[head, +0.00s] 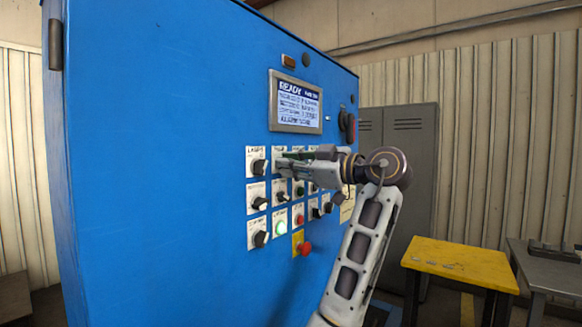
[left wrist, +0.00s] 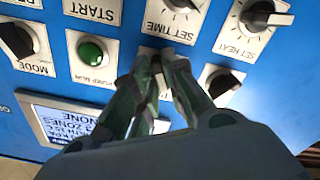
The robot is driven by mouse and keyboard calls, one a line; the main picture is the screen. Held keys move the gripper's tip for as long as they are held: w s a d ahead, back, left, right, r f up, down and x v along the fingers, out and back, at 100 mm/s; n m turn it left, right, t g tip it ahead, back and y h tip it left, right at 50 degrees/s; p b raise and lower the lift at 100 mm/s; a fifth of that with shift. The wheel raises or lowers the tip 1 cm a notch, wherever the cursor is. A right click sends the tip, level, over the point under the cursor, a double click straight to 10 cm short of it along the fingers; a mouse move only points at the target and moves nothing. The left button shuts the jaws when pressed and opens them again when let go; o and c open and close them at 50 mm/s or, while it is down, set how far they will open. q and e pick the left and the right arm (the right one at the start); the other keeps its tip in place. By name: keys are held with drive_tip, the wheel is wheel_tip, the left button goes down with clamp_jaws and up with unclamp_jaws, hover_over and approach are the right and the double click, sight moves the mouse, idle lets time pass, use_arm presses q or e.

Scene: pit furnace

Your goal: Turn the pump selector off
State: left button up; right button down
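The pump selector sits in the top row of the blue cabinet's panel, second from the left, with its plate (head: 279,153) partly behind my left gripper (head: 288,162). In the left wrist view, which is upside down to the panel, my left gripper (left wrist: 162,62) has its two fingers close together at the tips, one on each side of the selector's handle. The fingers hide most of the knob, so its angle cannot be read. The green PUMP RUN button (left wrist: 91,51) is beside it. My right gripper is not in view.
A black knob (left wrist: 222,82) is close beside the fingers. The SET TIME knob (left wrist: 182,4) and SET HEAT knob (left wrist: 265,15) are in the neighbouring row. A display (head: 296,102) is above, and a red button (head: 304,248) below. A yellow table (head: 460,263) stands at right.

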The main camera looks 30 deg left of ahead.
use_arm(q)
drive_tip(key=shift+o, duration=1.4)
drive_tip(key=d, duration=1.2)
drive_tip(key=shift+s, duration=0.45)
